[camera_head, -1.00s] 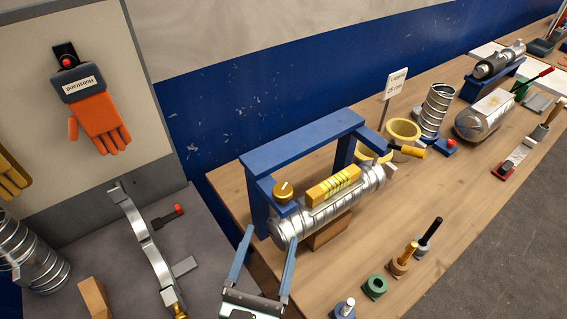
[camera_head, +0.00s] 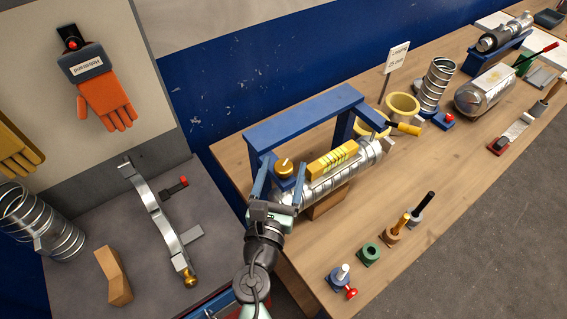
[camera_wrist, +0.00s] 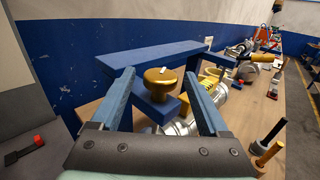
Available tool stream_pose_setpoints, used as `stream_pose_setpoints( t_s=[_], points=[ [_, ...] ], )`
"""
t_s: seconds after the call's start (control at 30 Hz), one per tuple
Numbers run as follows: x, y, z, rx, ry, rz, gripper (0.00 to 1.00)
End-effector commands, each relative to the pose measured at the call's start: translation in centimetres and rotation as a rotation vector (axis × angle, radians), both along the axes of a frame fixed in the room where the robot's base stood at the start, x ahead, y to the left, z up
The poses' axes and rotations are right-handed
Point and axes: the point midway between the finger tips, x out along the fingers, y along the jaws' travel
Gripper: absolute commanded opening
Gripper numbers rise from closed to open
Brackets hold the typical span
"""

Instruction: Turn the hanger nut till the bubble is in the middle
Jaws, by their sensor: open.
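The hanger nut, a round brass knob (camera_head: 285,166) with a pale mark on top, sits at the near left end of the blue hanger frame (camera_head: 305,118). It also shows in the wrist view (camera_wrist: 160,78). A yellow level (camera_head: 333,160) lies along the top of the silver spiral duct (camera_head: 340,180); its bubble is too small to make out. My gripper (camera_head: 281,176) is open and empty. In the wrist view its two blue fingers (camera_wrist: 158,82) stand to the left and right of the knob, with gaps; I cannot tell whether the knob is fully between the tips.
A wooden block (camera_head: 325,203) stands under the duct. Several pegs and a green ring nut (camera_head: 369,253) stand along the table's front edge. Yellow collars (camera_head: 402,106) and a coil (camera_head: 436,85) are beyond the frame. A grey bench with a metal bracket (camera_head: 160,215) is at left.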

Motion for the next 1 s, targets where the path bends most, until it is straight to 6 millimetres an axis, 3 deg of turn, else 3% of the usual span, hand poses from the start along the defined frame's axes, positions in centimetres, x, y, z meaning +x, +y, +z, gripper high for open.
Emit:
stream_pose_setpoints(
  t_s=[0.4,0.83,1.0],
  points=[
    [0.81,-0.2,-0.02,0.001,0.001,-0.001,0.78],
    [0.78,-0.17,0.0,0.001,0.0,0.0,0.03],
    [0.78,-0.17,0.0,0.001,0.0,0.001,0.0]
  ],
)
